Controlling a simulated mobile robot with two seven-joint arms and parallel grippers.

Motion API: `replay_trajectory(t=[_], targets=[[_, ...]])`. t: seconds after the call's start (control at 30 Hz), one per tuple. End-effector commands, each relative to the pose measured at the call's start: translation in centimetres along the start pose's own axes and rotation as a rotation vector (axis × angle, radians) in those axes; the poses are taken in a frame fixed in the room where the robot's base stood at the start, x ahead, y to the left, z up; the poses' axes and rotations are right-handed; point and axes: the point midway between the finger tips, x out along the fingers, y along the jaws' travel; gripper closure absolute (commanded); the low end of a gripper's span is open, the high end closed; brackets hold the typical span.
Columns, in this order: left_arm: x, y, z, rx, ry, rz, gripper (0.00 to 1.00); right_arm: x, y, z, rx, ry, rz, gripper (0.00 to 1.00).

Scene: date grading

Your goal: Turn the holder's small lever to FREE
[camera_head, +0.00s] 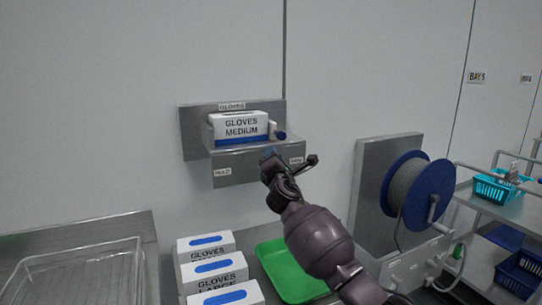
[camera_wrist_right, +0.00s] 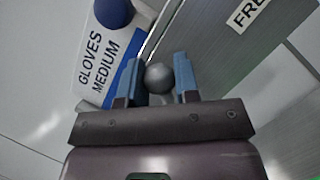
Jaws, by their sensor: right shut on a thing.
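The grey metal glove holder (camera_head: 194,135) is on the wall and carries a white and blue GLOVES MEDIUM box (camera_head: 240,125). Its front plate has a HOLD label (camera_head: 222,172) at the left and a FREE label (camera_head: 297,160) at the right. A blue knob (camera_head: 281,135) sits beside the box. My right gripper (camera_head: 269,155) is at the front of the holder, between the two labels. In the right wrist view its blue fingers are shut on the grey ball end of the small lever (camera_wrist_right: 158,78). The lever's stem is hidden. My left gripper is out of view.
Several white and blue glove boxes (camera_head: 215,268) stand below the holder. A green tray (camera_head: 280,270) is partly behind my right arm. A blue hose reel (camera_head: 405,190) stands at the right, near the arm.

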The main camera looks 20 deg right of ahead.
Motion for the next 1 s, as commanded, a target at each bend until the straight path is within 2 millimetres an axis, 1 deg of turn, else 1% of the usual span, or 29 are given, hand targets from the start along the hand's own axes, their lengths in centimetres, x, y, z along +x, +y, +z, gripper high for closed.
replay_trajectory(t=[0.03, 0.6, 0.8, 1.0], targets=[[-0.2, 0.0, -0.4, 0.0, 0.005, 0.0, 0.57, 0.0, -0.1, 0.1, 0.044, -0.002, -0.019, 0.94], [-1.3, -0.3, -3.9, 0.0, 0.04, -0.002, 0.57, -0.1, -2.3, 0.0, 0.537, -0.023, -0.22, 0.94], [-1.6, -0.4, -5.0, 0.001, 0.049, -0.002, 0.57, -0.3, -3.0, -0.3, 0.679, -0.028, -0.278, 0.94], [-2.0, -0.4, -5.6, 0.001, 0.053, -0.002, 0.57, -0.4, -3.4, -0.7, 0.78, -0.032, -0.319, 0.94]])
